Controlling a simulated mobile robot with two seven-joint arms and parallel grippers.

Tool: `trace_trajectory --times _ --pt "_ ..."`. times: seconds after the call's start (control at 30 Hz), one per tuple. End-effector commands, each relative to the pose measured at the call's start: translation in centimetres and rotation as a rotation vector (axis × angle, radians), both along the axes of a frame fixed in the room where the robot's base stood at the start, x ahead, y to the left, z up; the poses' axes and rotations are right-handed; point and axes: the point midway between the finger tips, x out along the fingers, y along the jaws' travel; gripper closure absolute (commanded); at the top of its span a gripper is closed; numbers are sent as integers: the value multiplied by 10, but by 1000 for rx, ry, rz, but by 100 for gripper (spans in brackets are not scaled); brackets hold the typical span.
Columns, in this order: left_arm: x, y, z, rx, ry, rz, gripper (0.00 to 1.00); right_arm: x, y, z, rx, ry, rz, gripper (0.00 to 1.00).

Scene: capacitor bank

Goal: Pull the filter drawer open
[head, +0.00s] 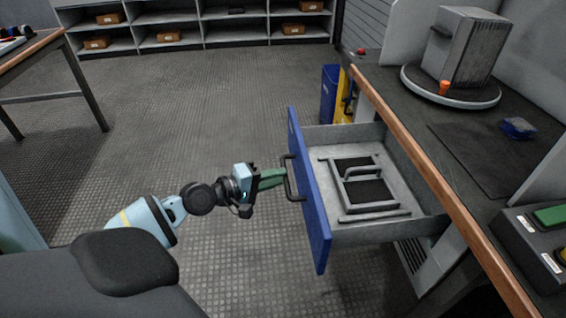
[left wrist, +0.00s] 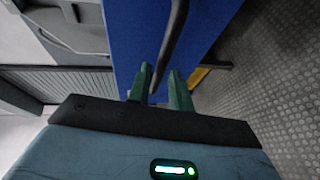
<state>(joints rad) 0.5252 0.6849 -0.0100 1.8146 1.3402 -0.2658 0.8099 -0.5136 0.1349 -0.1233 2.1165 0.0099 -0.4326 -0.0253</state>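The filter drawer (head: 359,234) stands pulled well out from the workbench, with its blue front panel (head: 308,192) facing left. A dark bar handle (head: 292,184) is on the front; it also shows in the left wrist view (left wrist: 174,40). My left gripper (head: 280,176), with green fingers, reaches the handle from the left. Inside the drawer lies a grey frame with dark panels (head: 366,190). My right gripper is not in view.
The workbench with a wooden edge (head: 430,176) runs along the right, carrying a grey finned unit (head: 464,50) on a round turntable (head: 450,96). Blue and yellow bins (head: 329,95) stand behind the drawer. Shelves (head: 190,30) are at the back. The floor left of the drawer is clear.

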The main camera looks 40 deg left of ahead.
Motion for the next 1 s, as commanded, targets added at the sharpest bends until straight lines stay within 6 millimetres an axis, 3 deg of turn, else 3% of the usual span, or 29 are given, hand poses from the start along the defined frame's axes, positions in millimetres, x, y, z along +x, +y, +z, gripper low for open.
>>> trace_trajectory --times 0.1,0.37,1.0 --pt "-17 5 2 2 4 -2 79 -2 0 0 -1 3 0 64" --pt "-38 13 6 1 3 -1 79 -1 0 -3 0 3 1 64" --pt "-41 14 8 0 0 0 79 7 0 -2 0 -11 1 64"
